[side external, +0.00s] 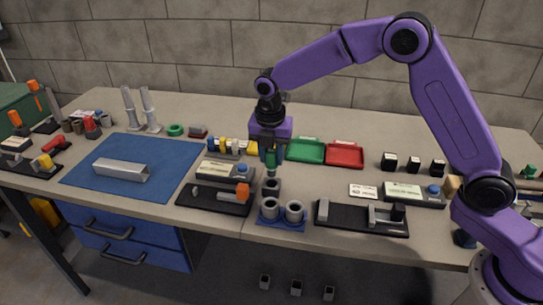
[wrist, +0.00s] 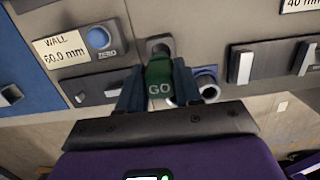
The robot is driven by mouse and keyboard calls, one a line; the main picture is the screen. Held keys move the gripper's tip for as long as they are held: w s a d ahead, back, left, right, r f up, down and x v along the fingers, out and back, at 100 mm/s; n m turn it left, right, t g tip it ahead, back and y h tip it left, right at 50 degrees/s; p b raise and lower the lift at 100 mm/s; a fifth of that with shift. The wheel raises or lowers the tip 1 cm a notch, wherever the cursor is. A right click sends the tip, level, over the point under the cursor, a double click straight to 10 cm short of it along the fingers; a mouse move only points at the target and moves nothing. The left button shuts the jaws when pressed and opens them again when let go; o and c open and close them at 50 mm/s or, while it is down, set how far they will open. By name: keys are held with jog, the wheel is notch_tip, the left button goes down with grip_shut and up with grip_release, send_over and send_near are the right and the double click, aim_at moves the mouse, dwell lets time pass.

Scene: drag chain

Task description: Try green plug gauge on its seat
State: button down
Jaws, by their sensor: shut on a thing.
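My gripper (side external: 270,152) is shut on the green plug gauge (side external: 271,160), which hangs upright with its grey end down. In the wrist view the gauge (wrist: 159,88), marked GO, sits between the two fingers (wrist: 159,92). Below it in the side view is a dark grey ring-shaped piece (side external: 271,187) at the back of a blue base (side external: 283,225). Two lighter grey rings (side external: 269,208) (side external: 294,212) stand on the front of that base. I cannot tell whether the gauge's lower end touches the back piece. Which piece is the gauge's seat is not clear.
A display box with a blue button (side external: 224,172) and a dark fixture (side external: 215,197) stand close on the left. Another black fixture (side external: 362,219) lies to the right. Green (side external: 307,151) and red (side external: 345,155) trays are behind. A blue mat (side external: 130,188) holds a metal channel (side external: 121,170).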

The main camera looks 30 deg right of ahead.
dwell(0.3)
jog(key=s+a+r, duration=0.4)
jog(key=s+a, duration=0.1)
jog(key=s, duration=0.2)
jog(key=shift+r, duration=0.3)
jog(key=shift+f, duration=2.65)
jog(key=shift+f, duration=2)
dwell(0.5)
jog(key=c, duration=0.7)
grip_release()
